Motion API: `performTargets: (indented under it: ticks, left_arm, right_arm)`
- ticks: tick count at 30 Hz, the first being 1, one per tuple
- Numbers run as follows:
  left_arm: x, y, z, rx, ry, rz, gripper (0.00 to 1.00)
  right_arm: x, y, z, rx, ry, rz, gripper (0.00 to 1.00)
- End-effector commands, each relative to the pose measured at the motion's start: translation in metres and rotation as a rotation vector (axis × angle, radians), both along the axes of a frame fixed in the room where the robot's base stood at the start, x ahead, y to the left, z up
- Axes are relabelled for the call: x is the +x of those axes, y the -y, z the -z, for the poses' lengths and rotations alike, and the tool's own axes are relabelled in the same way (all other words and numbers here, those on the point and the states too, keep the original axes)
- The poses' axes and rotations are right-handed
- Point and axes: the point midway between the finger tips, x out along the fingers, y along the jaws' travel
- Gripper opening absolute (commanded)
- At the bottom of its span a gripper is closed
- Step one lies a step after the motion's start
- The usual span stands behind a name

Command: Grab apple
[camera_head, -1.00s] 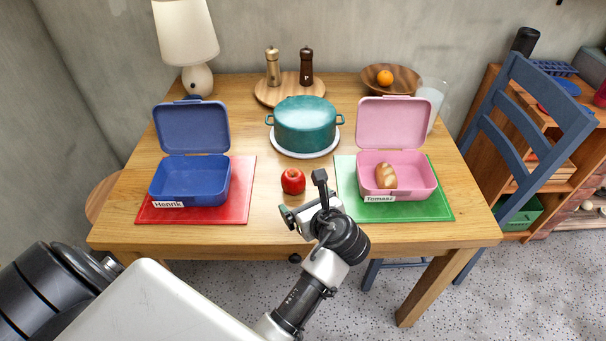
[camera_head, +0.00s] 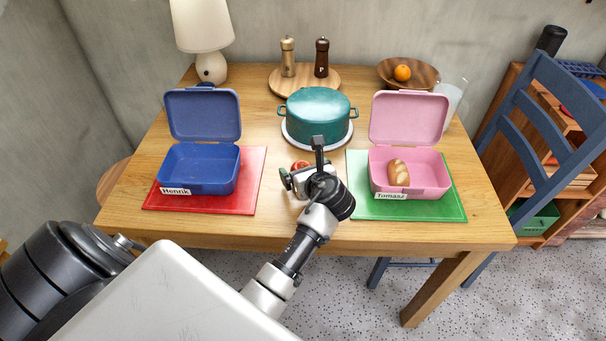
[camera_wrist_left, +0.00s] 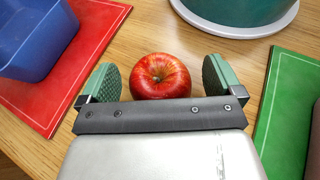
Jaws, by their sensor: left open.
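A red apple (camera_wrist_left: 160,76) sits on the wooden table between the red and green mats. In the head view the apple (camera_head: 299,165) is mostly hidden behind my left gripper (camera_head: 298,176). In the left wrist view my left gripper (camera_wrist_left: 160,80) is open. Its two green-padded fingers stand to the left and right of the apple, with a visible gap on each side. The apple lies between or just beyond the fingertips and is not gripped. My right gripper is not in view.
A blue lunchbox (camera_head: 198,172) stands on a red mat (camera_head: 251,180) to the left. A pink lunchbox (camera_head: 410,175) holding a bread roll (camera_head: 399,172) stands on a green mat (camera_head: 357,190) to the right. A teal pot (camera_head: 318,114) stands behind the apple.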

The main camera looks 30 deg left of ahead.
Motion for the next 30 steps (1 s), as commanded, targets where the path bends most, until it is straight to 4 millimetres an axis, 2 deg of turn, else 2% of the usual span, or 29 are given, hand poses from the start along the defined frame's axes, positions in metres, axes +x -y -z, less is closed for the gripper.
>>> performTargets:
  ticks: [7,18,30]
  left_arm:
    - [0.0008,-0.0012,0.0007,-0.001,-0.001,0.000,0.95]
    - [0.0007,-0.0009,0.0007,-0.001,-0.001,0.000,0.39]
    - [0.0015,-0.0029,-0.0055,0.000,0.000,0.001,0.39]
  right_arm:
    - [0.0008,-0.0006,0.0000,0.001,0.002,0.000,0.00]
    - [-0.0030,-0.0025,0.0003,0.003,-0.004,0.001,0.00]
    - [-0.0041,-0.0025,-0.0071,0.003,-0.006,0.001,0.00]
